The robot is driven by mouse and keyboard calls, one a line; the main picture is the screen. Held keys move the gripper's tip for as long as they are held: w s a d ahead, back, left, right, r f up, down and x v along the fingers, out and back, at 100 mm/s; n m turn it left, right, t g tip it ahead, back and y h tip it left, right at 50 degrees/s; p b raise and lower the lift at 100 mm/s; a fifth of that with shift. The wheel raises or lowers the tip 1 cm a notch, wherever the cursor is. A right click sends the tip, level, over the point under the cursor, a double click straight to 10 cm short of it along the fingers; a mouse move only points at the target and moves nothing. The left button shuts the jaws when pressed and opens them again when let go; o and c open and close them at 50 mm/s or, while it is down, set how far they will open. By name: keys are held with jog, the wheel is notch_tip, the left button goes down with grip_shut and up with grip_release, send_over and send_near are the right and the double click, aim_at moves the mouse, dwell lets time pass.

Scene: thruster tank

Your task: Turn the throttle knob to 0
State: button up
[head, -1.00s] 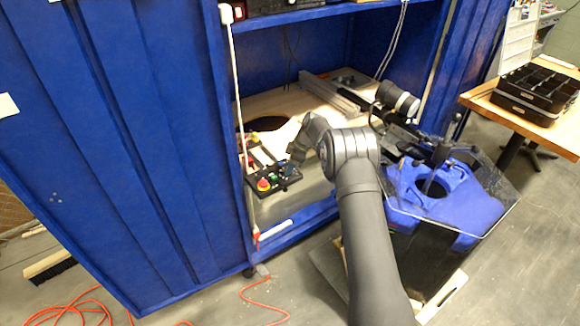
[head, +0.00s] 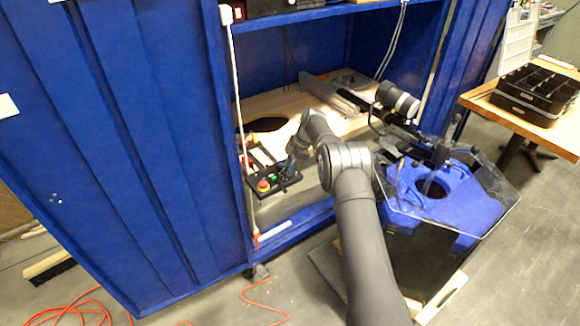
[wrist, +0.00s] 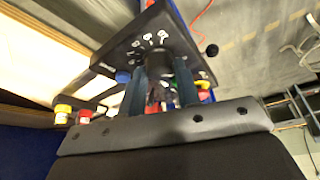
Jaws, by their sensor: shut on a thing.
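The black control panel (head: 272,184) lies at the front of the cabinet's bench, with a red emergency button (head: 263,185) on a yellow base. In the wrist view the panel (wrist: 140,45) fills the upper middle and shows white markings. My gripper (head: 291,167) reaches down onto the panel's right part. In the wrist view my gripper (wrist: 162,78) has its two fingers on either side of a dark throttle knob (wrist: 181,70) and is shut on it. The knob's pointer and the zero mark cannot be made out, as the fingers hide part of the knob.
Blue cabinet walls (head: 235,120) frame the bench. A blue machine with a clear cover (head: 490,195) stands right of my arm. Orange cord (head: 262,293) lies on the floor.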

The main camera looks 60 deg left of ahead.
jog(key=shift+f, duration=0.1)
jog(key=o, duration=1)
jog(key=v, duration=1.7)
jog(key=shift+w+d, duration=0.1)
jog(key=shift+w, duration=0.05)
jog(key=x, duration=1.7)
